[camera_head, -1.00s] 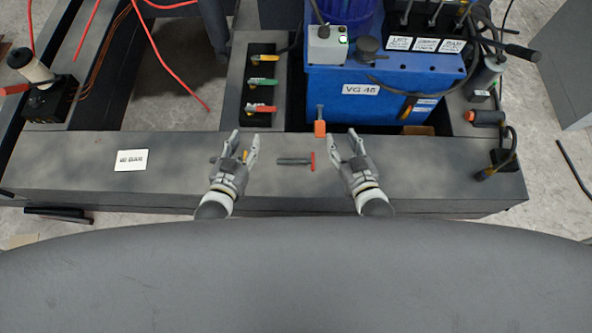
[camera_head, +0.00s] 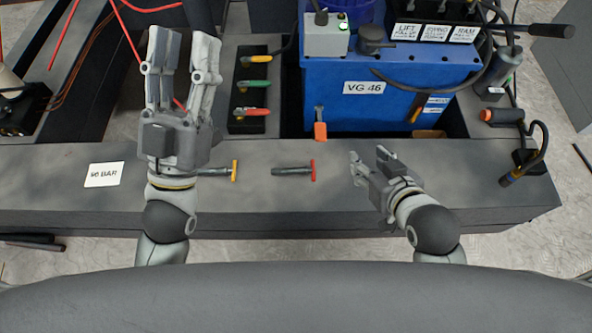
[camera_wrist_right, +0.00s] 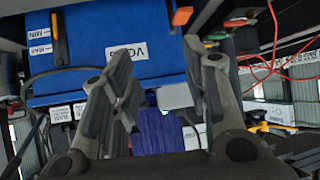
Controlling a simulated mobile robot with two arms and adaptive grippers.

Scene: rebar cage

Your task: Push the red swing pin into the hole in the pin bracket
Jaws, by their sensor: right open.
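The red swing pin (camera_head: 294,171) lies on the dark beam, its grey shaft pointing left and its red crossbar at the right end. A similar pin with a yellow crossbar (camera_head: 234,170) lies to its left, partly hidden by my left gripper. My left gripper (camera_head: 180,62) is raised, open and empty, with its fingers pointing away from me. My right gripper (camera_head: 369,158) is open and empty, to the right of the red pin and apart from it. Its spread fingers also show in the right wrist view (camera_wrist_right: 165,85). I cannot make out the pin bracket's hole.
A blue VG 46 tank (camera_head: 388,90) stands behind the beam. An orange-ended lever (camera_head: 320,130) hangs at its front left. Yellow, green and red handles (camera_head: 252,112) sit in a black panel. A white card (camera_head: 104,174) lies at left. The beam right of my right gripper is mostly clear.

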